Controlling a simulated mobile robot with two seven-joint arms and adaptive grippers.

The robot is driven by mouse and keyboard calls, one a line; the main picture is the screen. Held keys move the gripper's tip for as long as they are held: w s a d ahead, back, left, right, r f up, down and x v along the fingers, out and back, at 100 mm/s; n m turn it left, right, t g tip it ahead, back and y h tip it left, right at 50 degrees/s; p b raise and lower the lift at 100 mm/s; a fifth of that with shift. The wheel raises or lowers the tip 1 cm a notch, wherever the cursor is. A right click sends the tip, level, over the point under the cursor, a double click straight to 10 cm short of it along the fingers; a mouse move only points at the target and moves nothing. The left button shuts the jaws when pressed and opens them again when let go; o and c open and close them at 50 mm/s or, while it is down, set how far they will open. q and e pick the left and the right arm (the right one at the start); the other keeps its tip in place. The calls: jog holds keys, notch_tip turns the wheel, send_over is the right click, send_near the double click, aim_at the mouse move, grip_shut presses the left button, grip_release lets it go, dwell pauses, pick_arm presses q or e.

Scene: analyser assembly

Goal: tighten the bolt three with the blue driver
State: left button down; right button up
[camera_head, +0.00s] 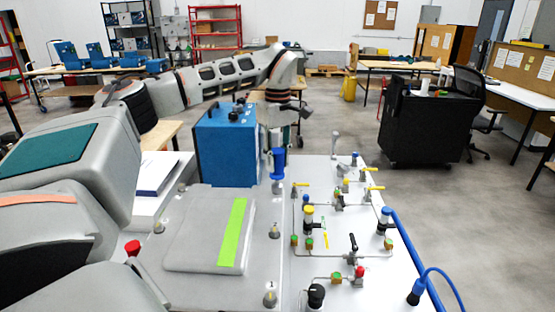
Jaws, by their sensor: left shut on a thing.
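The blue driver (278,163) stands upright near the back right corner of the grey cover plate (190,242). Its lower end is at a metal bolt (277,187); I cannot tell whether it is seated in it. My left gripper (278,143) reaches down from above and is shut on the driver's top. Its fingers are small and hard to make out. Other bolts stand around the plate, at the right edge (274,231), front right (270,297), left (158,227) and back left (182,188). Their number marks are too small to read. My right gripper is not in view.
A blue box (225,143) stands behind the plate, close to the left gripper. Pipes with valves and coloured caps (308,216) fill the white panel (385,285) on the right. A red-topped lever (132,248) stands at front left. A black cart (425,128) is further back.

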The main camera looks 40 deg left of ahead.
pick_arm(q)
jog(key=m, duration=1.1)
jog(key=shift+d, duration=0.1)
jog(key=shift+m, duration=0.4)
jog(key=c, duration=1.8)
grip_release()
jog(key=shift+o, duration=0.2)
